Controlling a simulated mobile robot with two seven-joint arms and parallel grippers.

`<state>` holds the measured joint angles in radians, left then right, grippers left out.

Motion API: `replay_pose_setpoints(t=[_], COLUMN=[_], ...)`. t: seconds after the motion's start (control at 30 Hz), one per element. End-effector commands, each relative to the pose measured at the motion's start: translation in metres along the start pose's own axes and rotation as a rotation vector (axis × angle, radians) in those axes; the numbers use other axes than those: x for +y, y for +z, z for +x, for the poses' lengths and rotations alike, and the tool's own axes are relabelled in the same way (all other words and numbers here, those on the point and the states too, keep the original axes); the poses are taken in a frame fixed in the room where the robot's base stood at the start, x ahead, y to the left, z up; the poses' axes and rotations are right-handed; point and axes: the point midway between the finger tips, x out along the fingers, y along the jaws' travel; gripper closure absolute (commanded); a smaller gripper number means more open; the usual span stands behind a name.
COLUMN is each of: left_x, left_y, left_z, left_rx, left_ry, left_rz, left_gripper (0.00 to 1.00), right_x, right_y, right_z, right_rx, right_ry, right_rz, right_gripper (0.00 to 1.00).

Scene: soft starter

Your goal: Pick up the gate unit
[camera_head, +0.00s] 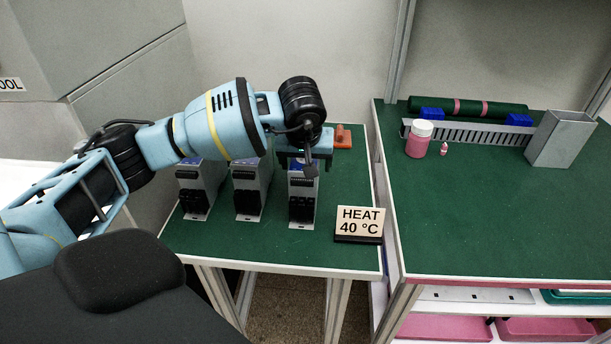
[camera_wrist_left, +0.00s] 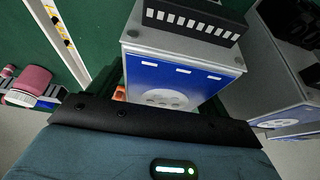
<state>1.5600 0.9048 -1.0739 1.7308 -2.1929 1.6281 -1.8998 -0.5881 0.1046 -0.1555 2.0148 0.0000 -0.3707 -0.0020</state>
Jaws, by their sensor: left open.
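Three similar grey units with black terminal blocks stand upright in a row on the green table: a left unit (camera_head: 196,195), a middle unit (camera_head: 248,190) and a right unit (camera_head: 302,200). I cannot read which is the gate unit. My left gripper (camera_head: 306,168) is open at the top of the right unit, partly covering it. In the left wrist view, a unit with a blue label face (camera_wrist_left: 170,80) fills the middle, just beyond the gripper body. The fingertips are mostly hidden, so contact cannot be told. My right gripper is not in view.
A "HEAT 40 °C" sign (camera_head: 359,223) stands at the front right of the green table (camera_head: 270,258). An orange object (camera_head: 343,137) lies behind the gripper. The right bench holds a pink jar (camera_head: 418,140), a slotted rail (camera_head: 470,132) and a metal bin (camera_head: 562,138).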

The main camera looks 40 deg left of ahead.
Motion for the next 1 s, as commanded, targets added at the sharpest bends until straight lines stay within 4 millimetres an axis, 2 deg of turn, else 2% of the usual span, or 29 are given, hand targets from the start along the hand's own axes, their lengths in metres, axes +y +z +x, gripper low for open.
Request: replay_pose_setpoints(t=[0.73,0.77,1.0], left_x=[-0.0003,-0.0002,-0.0002], left_y=[0.0019,0.0019,0.0018], left_z=[0.0044,0.0044,0.0043], left_rx=[0.0,0.0,0.0], left_ry=[-0.001,-0.001,0.0], left_rz=[0.0,0.0,0.0], left_gripper=[0.22,0.23,0.55], right_x=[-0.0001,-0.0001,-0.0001], right_y=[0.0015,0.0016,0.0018], right_z=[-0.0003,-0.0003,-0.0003], right_rx=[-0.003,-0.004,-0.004], right_ry=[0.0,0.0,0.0], right_rz=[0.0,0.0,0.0], right_gripper=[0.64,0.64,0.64])
